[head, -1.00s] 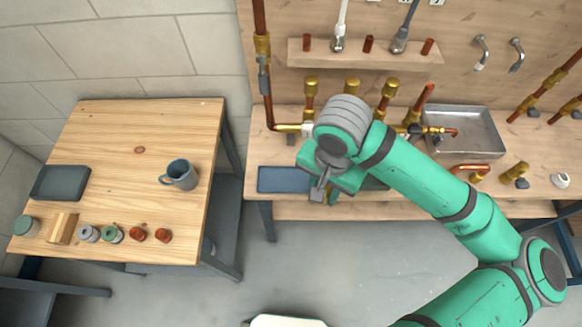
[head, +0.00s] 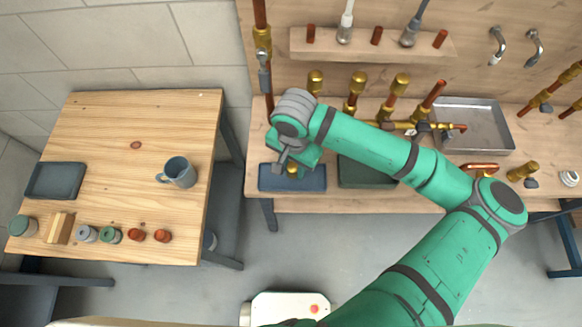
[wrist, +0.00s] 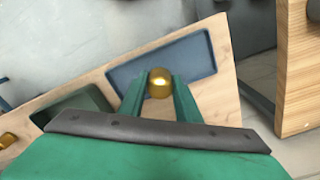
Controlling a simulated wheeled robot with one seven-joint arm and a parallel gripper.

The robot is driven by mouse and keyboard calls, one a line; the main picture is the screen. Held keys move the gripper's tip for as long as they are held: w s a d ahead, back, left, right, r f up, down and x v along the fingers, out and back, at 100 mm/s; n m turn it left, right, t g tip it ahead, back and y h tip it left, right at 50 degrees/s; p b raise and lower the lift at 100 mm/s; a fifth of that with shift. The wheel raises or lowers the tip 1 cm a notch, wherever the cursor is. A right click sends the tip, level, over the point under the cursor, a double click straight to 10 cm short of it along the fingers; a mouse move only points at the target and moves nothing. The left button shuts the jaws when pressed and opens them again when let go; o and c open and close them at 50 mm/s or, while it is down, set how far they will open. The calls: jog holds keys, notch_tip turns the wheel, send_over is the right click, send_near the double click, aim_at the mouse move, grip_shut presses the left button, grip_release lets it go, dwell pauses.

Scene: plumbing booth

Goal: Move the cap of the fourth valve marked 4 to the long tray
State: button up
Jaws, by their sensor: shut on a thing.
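My gripper (head: 288,167) is shut on a brass cap (wrist: 159,83), held between the two green fingertips. The cap also shows as a small gold spot below my gripper in the head view (head: 292,170). Cap and fingers are over the long blue tray (head: 312,186), which shows behind them in the wrist view (wrist: 192,58). No other object shows in its visible part. Along the back, three upright pipes carry brass tops, the leftmost at the left (head: 315,82). The fourth, rightmost pipe (head: 435,95) has a bare copper end.
A dark green tray (head: 365,173) lies right of the blue tray, partly under my arm. A metal basin (head: 480,122) is farther right. A separate wooden table (head: 110,125) at left holds a mug (head: 178,172), a dark tray (head: 55,181) and several small items.

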aim_at(293, 173)
notch_tip(293, 173, down, 3)
jog(key=shift+w+r, duration=0.1)
jog(key=shift+r, duration=0.1)
jog(key=shift+a+f, duration=0.1)
jog(key=shift+f, duration=0.2)
jog(key=shift+f, duration=0.1)
jog(key=o, duration=1.1)
jog(key=shift+f, duration=0.1)
